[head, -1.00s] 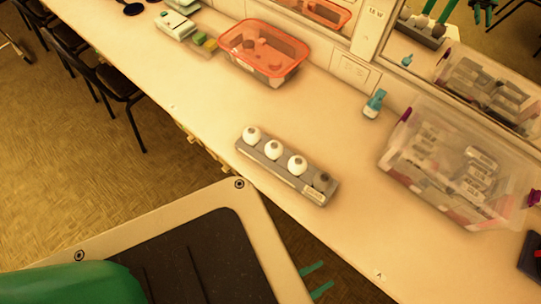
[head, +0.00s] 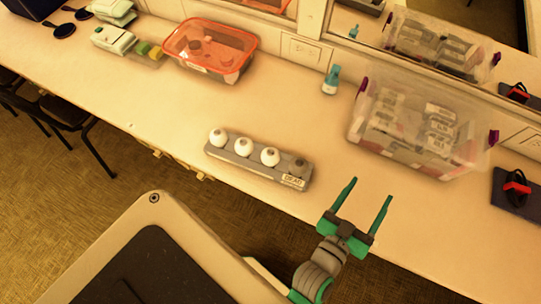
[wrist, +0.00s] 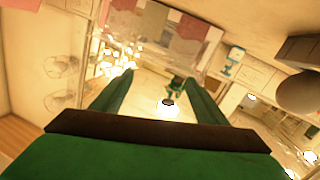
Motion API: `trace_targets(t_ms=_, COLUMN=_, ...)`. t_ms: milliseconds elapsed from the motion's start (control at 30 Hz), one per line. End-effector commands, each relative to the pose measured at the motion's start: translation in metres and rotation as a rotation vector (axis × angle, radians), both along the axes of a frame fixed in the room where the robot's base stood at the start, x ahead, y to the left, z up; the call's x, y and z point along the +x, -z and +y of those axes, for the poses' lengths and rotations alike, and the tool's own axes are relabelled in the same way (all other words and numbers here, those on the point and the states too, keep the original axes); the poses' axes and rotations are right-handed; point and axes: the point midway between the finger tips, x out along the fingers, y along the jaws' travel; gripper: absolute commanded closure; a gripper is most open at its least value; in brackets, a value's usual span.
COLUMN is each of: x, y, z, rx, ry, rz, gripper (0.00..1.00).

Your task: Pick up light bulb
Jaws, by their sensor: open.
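Three round white light bulbs, a left one (head: 217,136), a middle one (head: 243,147) and a right one (head: 270,157), stand in a row in a grey holder (head: 225,157) near the counter's front edge. A darker item or socket (head: 299,165) is at the holder's right end, above a small label. My gripper (head: 367,190) is open and empty, to the right of the holder and apart from it. In the wrist view, the green fingers (wrist: 155,78) are spread. A bright glowing spot (wrist: 168,110) shows between them; I cannot tell whether it is a bulb or a reflection.
A clear bin (head: 372,149) with labelled boxes stands behind my gripper. A teal bottle (head: 330,82) and an orange-rimmed tub (head: 247,62) stand near the mirror wall. A dark mat (head: 515,208) lies at right. Bare counter (head: 260,110) lies behind the holder. Chairs (head: 75,125) stand at left.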

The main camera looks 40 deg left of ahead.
Motion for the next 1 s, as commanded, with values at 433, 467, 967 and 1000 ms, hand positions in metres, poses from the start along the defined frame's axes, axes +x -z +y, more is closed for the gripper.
trace_targets(t_ms=433, x=0.131, y=-0.133, z=-0.012, rx=0.140, ry=0.196, rz=-0.232, gripper=0.33)
trace_targets(t_ms=467, x=0.136, y=-0.141, z=-0.013, rx=0.163, ry=0.215, rz=-0.245, gripper=0.33)
trace_targets(t_ms=967, x=0.175, y=-0.226, z=-0.027, rx=0.707, ry=0.556, rz=-0.339, gripper=0.33)
trace_targets(t_ms=1000, x=0.175, y=-0.226, z=-0.026, rx=0.761, ry=0.587, rz=-0.333, gripper=0.33)
